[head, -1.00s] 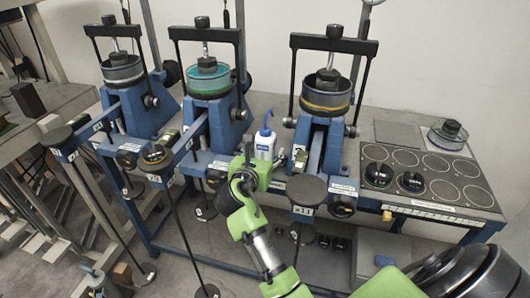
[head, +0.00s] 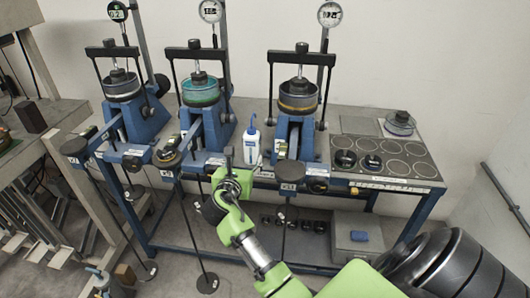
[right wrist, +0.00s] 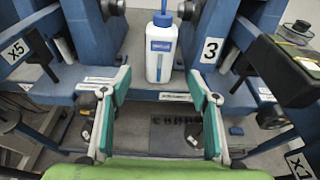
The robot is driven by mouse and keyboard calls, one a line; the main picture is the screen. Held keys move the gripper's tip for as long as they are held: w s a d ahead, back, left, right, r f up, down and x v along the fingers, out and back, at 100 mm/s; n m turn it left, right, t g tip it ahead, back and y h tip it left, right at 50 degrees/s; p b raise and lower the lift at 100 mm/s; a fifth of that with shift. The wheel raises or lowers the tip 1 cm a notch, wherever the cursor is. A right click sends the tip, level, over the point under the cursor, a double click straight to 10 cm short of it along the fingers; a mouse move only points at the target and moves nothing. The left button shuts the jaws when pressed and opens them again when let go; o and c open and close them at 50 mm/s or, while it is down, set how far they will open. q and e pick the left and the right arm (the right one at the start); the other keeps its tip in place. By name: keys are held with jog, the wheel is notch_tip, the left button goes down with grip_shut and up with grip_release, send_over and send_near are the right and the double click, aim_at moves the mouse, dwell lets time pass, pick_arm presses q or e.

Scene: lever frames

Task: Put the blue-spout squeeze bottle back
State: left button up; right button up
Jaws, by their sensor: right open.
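The squeeze bottle (head: 252,147) is white with a blue label and a blue spout. It stands upright on the blue bench between the middle and right lever frames. In the right wrist view the bottle (right wrist: 160,55) is straight ahead, just beyond the fingertips, and its spout top is cut off. My right gripper (head: 229,160) is in front of the bench, a little left of and nearer than the bottle. In the wrist view its two green-and-grey fingers (right wrist: 159,88) are spread apart with nothing between them. My left gripper is not in view.
The middle lever frame (head: 213,125) and right lever frame (head: 296,130) flank the bottle closely. Hanging weight rods (head: 196,235) stand before the bench. A dark plate with circles (head: 382,158) holds two black weights on the right. A lower shelf (head: 300,245) carries small black weights.

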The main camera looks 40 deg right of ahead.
jog(key=a+f+m+t+y, duration=0.45)
jog(key=a+m+y, duration=0.3)
jog(key=a, duration=0.55)
jog(key=s+a+f+m+g+y, duration=0.1)
jog(key=s+a+f+m+g, duration=0.3)
jog(key=f, duration=0.6)
jog(key=s+f+m+y, duration=0.1)
jog(key=s+f, duration=0.5)
jog(key=f, duration=0.5)
jog(key=s+a+f+m+g+y, duration=0.1)
jog(key=s+a+f+m+g, duration=0.3)
jog(key=f, duration=0.6)
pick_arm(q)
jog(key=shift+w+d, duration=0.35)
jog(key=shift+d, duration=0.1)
pick_arm(e)
jog(key=s+d+f+m+g, duration=0.1)
jog(key=s+f+m, duration=0.1)
jog(key=s+f, duration=0.5)
jog(key=s+d+f+m+g, duration=0.2)
jog(key=s+f, duration=0.4)
jog(key=s, duration=1.3)
jog(key=s+d+f+m+g, duration=0.1)
jog(key=s+f+m+g, duration=0.1)
jog(key=s+f, duration=0.5)
jog(key=s+m, duration=0.1)
jog(key=s, duration=0.5)
jog(key=shift+s+d+f+y, duration=0.2)
jog(key=shift+s+f+y, duration=0.05)
jog(key=shift+f+y, duration=0.1)
